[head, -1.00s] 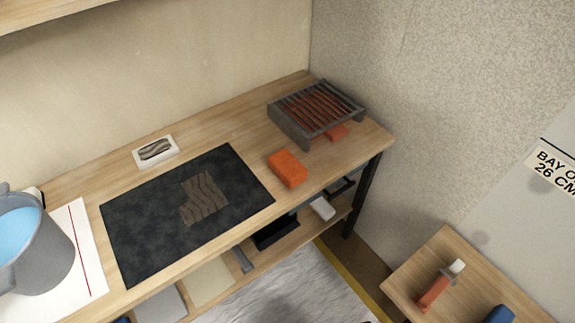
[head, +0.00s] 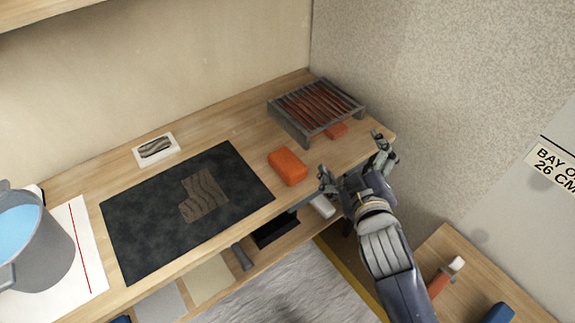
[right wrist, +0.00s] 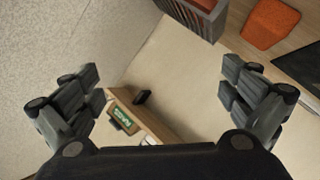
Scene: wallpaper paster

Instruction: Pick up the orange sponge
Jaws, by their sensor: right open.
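The orange sponge (head: 288,167) lies on the wooden workbench, just right of the dark mat and in front of the slatted rack. In the right wrist view the orange sponge (right wrist: 270,24) shows at the upper right, beyond the fingers. My right gripper (head: 354,160) is open and empty, to the right of the sponge near the bench's front right corner, and apart from it. In the right wrist view its two fingers (right wrist: 160,92) are spread wide with nothing between them. My left gripper is not in view.
A dark slatted rack (head: 316,108) stands at the bench's back right, with a smaller orange piece (head: 337,131) by its front. A dark mat (head: 140,230) bears a patterned piece. A grey bucket (head: 40,250) stands at left. A lower side table (head: 450,250) is at right.

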